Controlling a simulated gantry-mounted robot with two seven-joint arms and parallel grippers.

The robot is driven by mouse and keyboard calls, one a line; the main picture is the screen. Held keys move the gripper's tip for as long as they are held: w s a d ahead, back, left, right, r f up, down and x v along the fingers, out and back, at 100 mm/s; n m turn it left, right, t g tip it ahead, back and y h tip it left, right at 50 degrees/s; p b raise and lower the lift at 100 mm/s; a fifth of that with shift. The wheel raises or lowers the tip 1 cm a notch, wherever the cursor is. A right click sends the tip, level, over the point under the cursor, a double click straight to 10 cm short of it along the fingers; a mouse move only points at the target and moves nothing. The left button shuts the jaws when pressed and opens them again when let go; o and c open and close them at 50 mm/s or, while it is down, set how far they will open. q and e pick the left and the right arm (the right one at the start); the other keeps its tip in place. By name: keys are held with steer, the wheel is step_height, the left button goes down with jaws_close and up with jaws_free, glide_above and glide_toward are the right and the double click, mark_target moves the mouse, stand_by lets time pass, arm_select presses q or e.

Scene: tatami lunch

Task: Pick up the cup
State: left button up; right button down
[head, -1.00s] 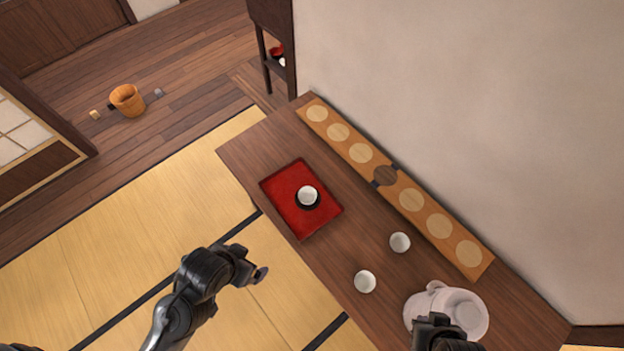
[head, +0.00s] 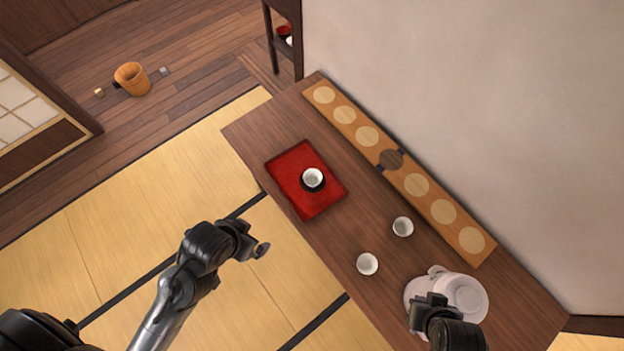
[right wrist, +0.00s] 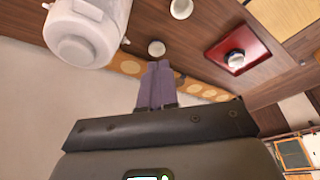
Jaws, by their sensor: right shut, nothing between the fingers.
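Three white cups show in the head view. One cup (head: 313,177) stands upright on a dark saucer on the red tray (head: 329,199). A second cup (head: 403,226) and a third cup (head: 367,264) stand on the bare table. My right gripper (head: 431,301) is over the white pot and covers part of it, to the lower right of the loose cups. Its purple fingers (right wrist: 156,86) are shut and empty in the right wrist view. My left gripper (head: 261,249) is over the tatami, left of the table; its fingers are too small to read.
The white pot (head: 468,298) stands on the wooden table (head: 510,300) near the right gripper. A long board with pale discs (head: 428,200) lies along the wall side. The table between tray and loose cups is clear. A wooden bucket (head: 132,79) stands far off.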

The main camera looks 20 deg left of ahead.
steer(key=shift+c, duration=1.2)
jaws_free()
steer(key=shift+d, duration=0.15)
steer(key=shift+o, duration=1.2)
